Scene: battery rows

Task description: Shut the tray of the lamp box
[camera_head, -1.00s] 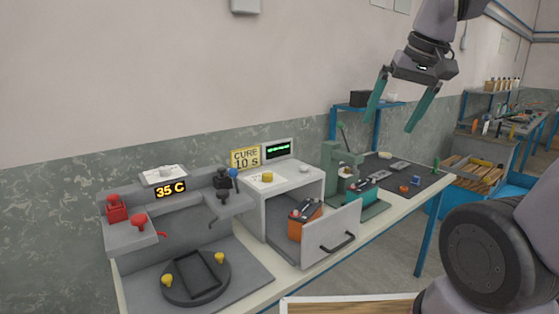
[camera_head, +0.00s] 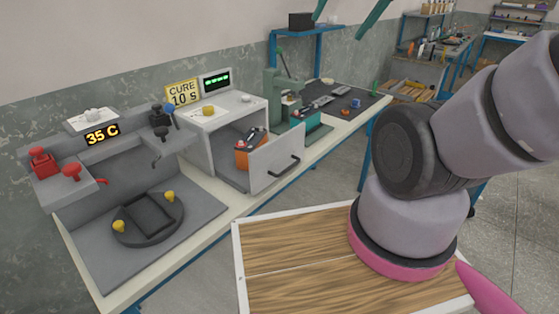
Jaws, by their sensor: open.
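The lamp box (camera_head: 205,121) is a pale box on the bench, with a yellow knob on top. Its tray (camera_head: 277,163) is pulled out toward the front right. The tray's front panel has a dark bar handle (camera_head: 284,167). An orange battery-like block (camera_head: 249,149) sits in the tray behind the panel, partly hidden by it. My gripper (camera_head: 337,30) shows only as two teal fingers at the top edge, spread apart with nothing between them. It is above and apart from the tray; the rest of it is out of frame.
A "CURE 10 S" sign (camera_head: 182,93) and green-trace screen (camera_head: 216,81) stand behind the box. A grey fixture (camera_head: 102,187) reading 35 C is left. A green press (camera_head: 285,95) and teal block (camera_head: 311,128) are right. A wooden-topped surface (camera_head: 290,248) lies in front.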

